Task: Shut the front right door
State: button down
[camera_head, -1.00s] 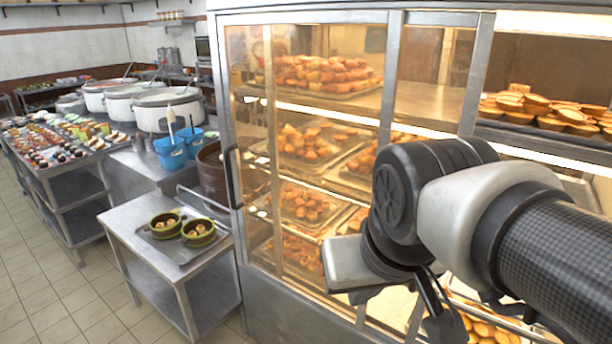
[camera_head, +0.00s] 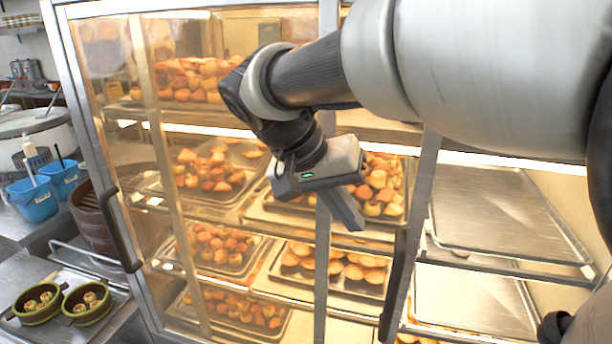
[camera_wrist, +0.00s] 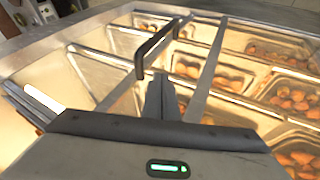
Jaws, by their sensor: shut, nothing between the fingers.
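The display cabinet has two glass doors side by side. The front right door, a glass pane in a metal frame (camera_head: 322,290), stands slid left, leaving the cabinet's right part uncovered. Its black upright handle (camera_head: 392,288) is at its right edge; the handle also shows in the wrist view (camera_wrist: 152,48). My gripper (camera_head: 350,215) is shut and empty in front of this door, up and left of the handle in the head view. In the wrist view its fingertips (camera_wrist: 160,85) are close to the handle's near end; I cannot tell whether they touch.
The left door's black handle (camera_head: 118,230) is at the cabinet's left side. Bare trays (camera_head: 500,210) lie on the shelves in the uncovered part. Left of the cabinet, a metal side table (camera_head: 15,270) holds two green bowls (camera_head: 87,302). Blue buckets (camera_head: 32,200) stand behind it.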

jog(key=d+f, duration=0.4)
jog(key=d, duration=0.1)
jog(key=shift+d+f, duration=0.35)
jog(key=shift+d, duration=0.05)
jog(key=shift+s+d, duration=0.1)
